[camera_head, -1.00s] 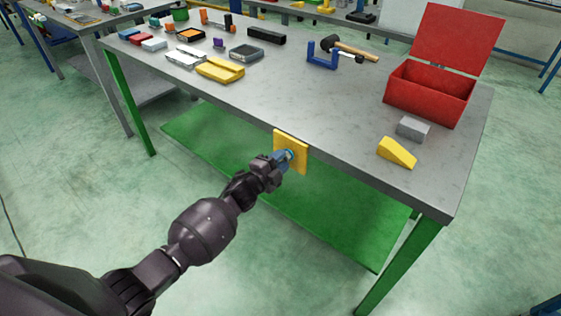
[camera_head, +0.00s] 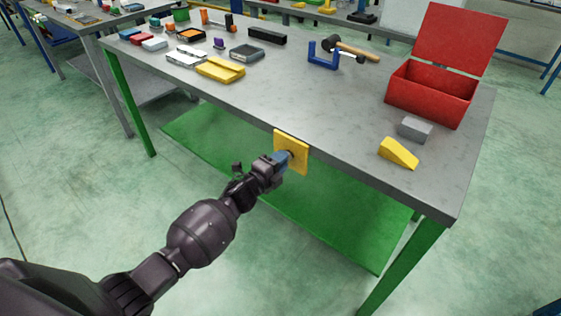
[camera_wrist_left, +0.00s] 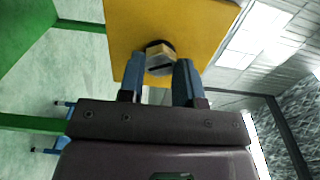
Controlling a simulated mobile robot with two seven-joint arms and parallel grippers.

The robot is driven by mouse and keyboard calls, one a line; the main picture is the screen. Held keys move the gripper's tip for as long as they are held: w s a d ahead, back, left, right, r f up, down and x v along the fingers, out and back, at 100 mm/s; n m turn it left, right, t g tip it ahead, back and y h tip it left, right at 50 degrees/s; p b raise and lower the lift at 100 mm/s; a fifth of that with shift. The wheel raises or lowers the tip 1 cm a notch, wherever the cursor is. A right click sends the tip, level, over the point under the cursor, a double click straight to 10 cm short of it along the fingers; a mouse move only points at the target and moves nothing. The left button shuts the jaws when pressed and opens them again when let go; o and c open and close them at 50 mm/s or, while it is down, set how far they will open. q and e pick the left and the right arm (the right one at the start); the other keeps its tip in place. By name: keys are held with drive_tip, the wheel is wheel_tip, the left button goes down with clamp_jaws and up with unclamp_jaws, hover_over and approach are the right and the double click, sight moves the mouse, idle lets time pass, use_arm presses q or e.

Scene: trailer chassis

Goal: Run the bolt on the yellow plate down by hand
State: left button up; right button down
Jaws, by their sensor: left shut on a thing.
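The yellow plate (camera_head: 292,152) stands upright at the front edge of the grey workbench. It fills the upper middle of the left wrist view (camera_wrist_left: 195,22). The bolt (camera_wrist_left: 159,60) shows in the left wrist view as a pale head on the plate's face, with a dark ring behind it. My left gripper (camera_head: 284,160) is at the plate, its blue fingers pointing at it. In the left wrist view its fingertips (camera_wrist_left: 159,72) lie on either side of the bolt head, shut on it. My right gripper is in neither view.
On the workbench (camera_head: 300,105) are a yellow wedge (camera_head: 398,153), a grey block (camera_head: 415,129), an open red box (camera_head: 430,95), a blue clamp (camera_head: 322,54) and a hammer (camera_head: 355,50). A green shelf (camera_head: 330,225) lies below. The space in front is clear.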

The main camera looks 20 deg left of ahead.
use_arm(q)
drive_tip(key=o, duration=0.6)
drive_tip(key=shift+s+f, duration=0.2)
drive_tip(key=shift+f, duration=0.1)
drive_tip(key=o, duration=0.3)
drive_tip(key=shift+r, duration=0.2)
drive_tip(key=shift+w, duration=0.1)
drive_tip(key=p+v, duration=0.1)
drive_tip(key=v, duration=0.9)
drive_tip(key=shift+s+a, duration=0.15)
drive_tip(key=shift+s, duration=0.25)
